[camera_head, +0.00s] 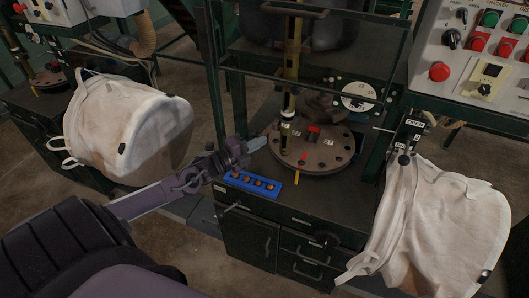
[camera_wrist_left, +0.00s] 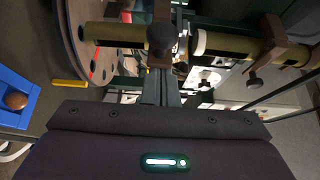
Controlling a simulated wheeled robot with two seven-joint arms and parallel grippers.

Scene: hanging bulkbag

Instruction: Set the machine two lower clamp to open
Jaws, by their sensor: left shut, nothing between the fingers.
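A brass-coloured column (camera_head: 291,62) rises from the round plate (camera_head: 315,155) of the middle machine. A clamp (camera_head: 287,114) sits low on this column, just above the plate. In the left wrist view this lower clamp (camera_wrist_left: 162,33) is brown with a dark round knob, and a second clamp (camera_wrist_left: 270,45) sits further along the column. My left gripper (camera_head: 258,143) is shut and empty, left of the column's foot. In the left wrist view its fingers (camera_wrist_left: 161,88) point towards the lower clamp, and contact cannot be told. My right gripper is out of view.
A blue tray (camera_head: 235,180) with several round pieces lies on the cabinet top in front of the plate. Dark green frame posts (camera_head: 215,80) stand beside the column. White bags hang at left (camera_head: 130,125) and right (camera_head: 430,225). A control panel (camera_head: 475,50) is at upper right.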

